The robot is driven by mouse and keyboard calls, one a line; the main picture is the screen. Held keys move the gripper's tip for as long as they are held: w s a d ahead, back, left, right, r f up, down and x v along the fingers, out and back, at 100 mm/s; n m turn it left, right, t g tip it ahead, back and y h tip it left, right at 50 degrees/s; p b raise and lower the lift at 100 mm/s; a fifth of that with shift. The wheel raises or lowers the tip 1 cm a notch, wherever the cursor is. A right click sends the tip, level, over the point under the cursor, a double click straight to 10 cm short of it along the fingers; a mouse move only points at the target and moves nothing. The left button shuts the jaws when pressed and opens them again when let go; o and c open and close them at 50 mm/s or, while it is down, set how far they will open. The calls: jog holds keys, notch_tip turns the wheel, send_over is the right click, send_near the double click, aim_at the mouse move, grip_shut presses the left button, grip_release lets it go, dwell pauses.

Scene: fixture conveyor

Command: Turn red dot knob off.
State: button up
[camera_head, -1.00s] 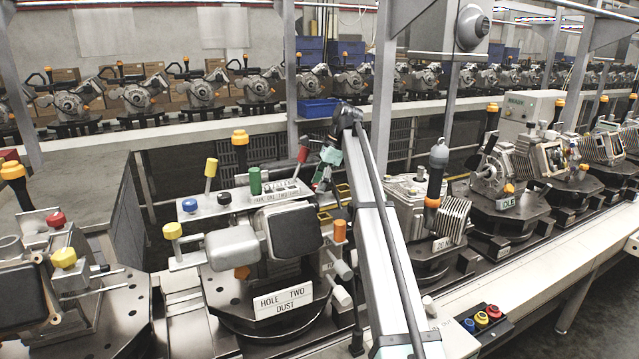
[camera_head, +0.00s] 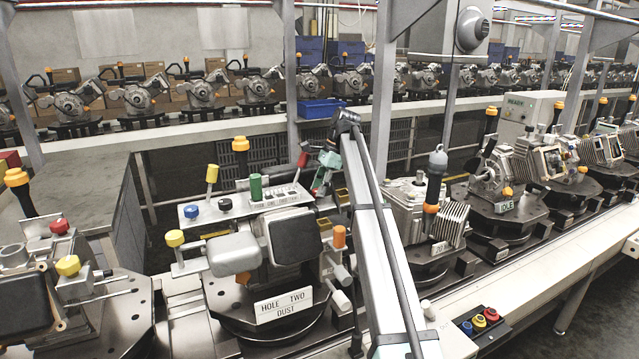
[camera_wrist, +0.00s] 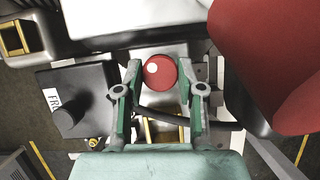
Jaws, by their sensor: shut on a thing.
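In the wrist view a round red knob (camera_wrist: 164,80) with a pale dot on its upper left side sits between the two green-and-grey fingers of my gripper (camera_wrist: 158,72). The fingers are closed on the knob's left and right sides. In the head view my gripper (camera_head: 322,180) is behind the near fixture (camera_head: 265,335), at the right end of its panel, beside a red-tipped lever (camera_head: 303,159). The knob cannot be made out in the head view, hidden by my gripper and arm.
A large red rounded shape (camera_wrist: 278,60) stands close on the right in the wrist view. The panel carries a green knob (camera_head: 256,187) and a yellow lever (camera_head: 212,173). A grey finned machine (camera_head: 445,215) stands to the right of my arm.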

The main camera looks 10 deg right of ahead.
jog(key=n+p, duration=0.1)
jog(key=p, duration=0.2)
jog(key=shift+r+g, duration=0.3)
jog(key=shift+r, duration=0.1)
jog(key=n+p, duration=0.2)
jog(key=p, duration=0.3)
jog(key=shift+g+h, duration=0.3)
jog(key=p, duration=0.1)
jog(key=n+p, duration=0.1)
jog(key=p, duration=0.1)
jog(key=shift+f+n+g, duration=0.2)
jog(key=shift+n+g, duration=0.1)
jog(key=shift+f+n+p, duration=0.15)
jog(key=shift+n+p, duration=0.25)
jog(key=shift+p, duration=0.5)
jog(key=shift+f, duration=0.15)
jog(key=o, duration=1.1)
jog(key=shift+a, duration=0.1)
jog(key=shift+o, duration=0.2)
jog(key=shift+w+h, duration=0.1)
jog(key=shift+h, duration=0.2)
jog(key=shift+f+b, duration=0.2)
jog(key=shift+b, duration=0.8)
